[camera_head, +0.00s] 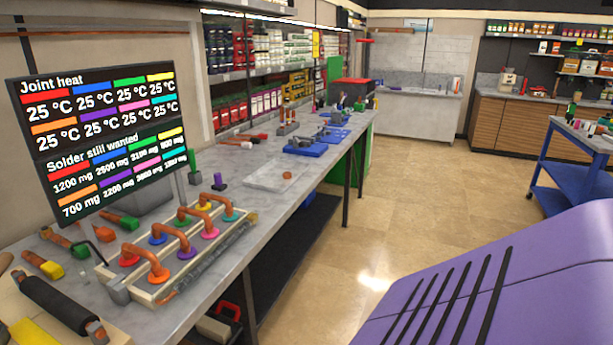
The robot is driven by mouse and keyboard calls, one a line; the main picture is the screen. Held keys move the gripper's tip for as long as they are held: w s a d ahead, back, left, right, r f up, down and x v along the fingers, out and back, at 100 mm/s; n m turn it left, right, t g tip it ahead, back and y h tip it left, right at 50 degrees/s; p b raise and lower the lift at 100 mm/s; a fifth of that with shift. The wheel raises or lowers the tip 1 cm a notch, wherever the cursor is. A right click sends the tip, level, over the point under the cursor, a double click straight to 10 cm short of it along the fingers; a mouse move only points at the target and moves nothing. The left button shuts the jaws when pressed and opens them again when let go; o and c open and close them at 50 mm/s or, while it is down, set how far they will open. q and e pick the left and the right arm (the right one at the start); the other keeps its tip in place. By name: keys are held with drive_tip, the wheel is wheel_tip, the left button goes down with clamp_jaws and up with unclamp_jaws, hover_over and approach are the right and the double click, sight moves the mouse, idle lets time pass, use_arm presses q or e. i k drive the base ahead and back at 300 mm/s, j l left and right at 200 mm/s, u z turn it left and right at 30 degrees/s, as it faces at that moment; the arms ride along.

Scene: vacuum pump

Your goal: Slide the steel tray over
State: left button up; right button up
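A flat, pale grey tray (263,179), which looks like the steel tray, lies on the long grey workbench (221,262) near the middle of the picture. A small copper-coloured piece (287,175) rests on it towards its right side. The tray lies beyond a wooden-framed rack (147,296) of copper pipe bends on coloured round bases. Neither of my grippers shows in this view, so nothing is seen touching the tray.
A black display board (100,135) stands at the left. Blue fixtures (306,149) sit farther along the bench. A black roller-like tool (58,308) and colour-banded copper fittings (45,264) lie at the near left. Open floor (385,215) runs right of the bench.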

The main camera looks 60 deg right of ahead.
sight(269, 178)
drive_tip(key=i+l+z, duration=0.15)
drive_tip(key=z, duration=1.55)
